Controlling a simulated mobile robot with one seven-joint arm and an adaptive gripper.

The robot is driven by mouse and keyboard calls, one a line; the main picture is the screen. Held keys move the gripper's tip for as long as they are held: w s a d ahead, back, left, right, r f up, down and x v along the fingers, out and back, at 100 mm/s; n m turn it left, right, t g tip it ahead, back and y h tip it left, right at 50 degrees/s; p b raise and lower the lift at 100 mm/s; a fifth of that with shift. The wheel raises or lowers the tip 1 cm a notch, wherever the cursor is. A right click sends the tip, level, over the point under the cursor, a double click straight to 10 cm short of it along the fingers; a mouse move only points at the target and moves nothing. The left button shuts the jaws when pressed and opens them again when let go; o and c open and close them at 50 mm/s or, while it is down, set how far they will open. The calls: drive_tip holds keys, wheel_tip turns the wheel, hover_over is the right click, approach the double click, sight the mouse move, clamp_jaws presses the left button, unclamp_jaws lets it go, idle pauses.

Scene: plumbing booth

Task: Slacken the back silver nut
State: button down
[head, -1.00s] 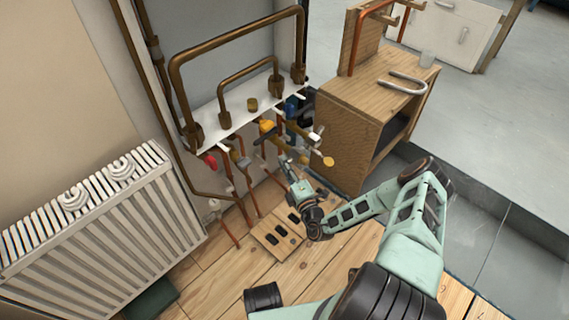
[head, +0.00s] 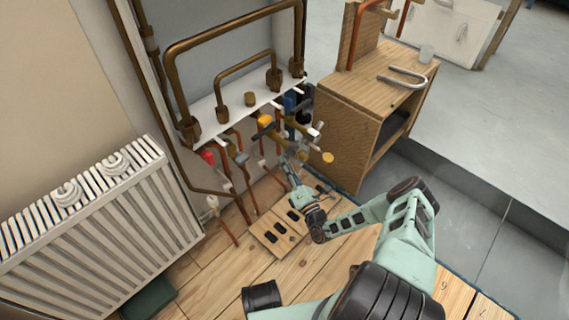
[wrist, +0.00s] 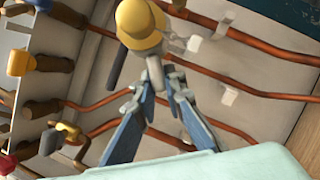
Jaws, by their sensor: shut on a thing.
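My gripper (wrist: 163,85) shows in the wrist view with its two blue-grey fingers drawn together at the tips. They are shut on a small silver fitting (wrist: 155,72) directly below a rounded yellow part (wrist: 141,24). The fitting appears to be the silver nut, but the fingertips hide part of it. In the head view my gripper (head: 285,157) reaches up among the valves under the white shelf. The contact is too small and crowded to make out there.
Copper pipes (wrist: 240,88) run close behind the fingers. A red handle (head: 208,157) and a yellow handle (head: 264,120) sit nearby under the white shelf (head: 226,118). A wooden cabinet (head: 345,132) stands close on the right, and a white radiator (head: 95,225) on the left.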

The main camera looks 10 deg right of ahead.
drive_tip(key=shift+d, duration=0.1)
drive_tip(key=c, duration=2)
unclamp_jaws()
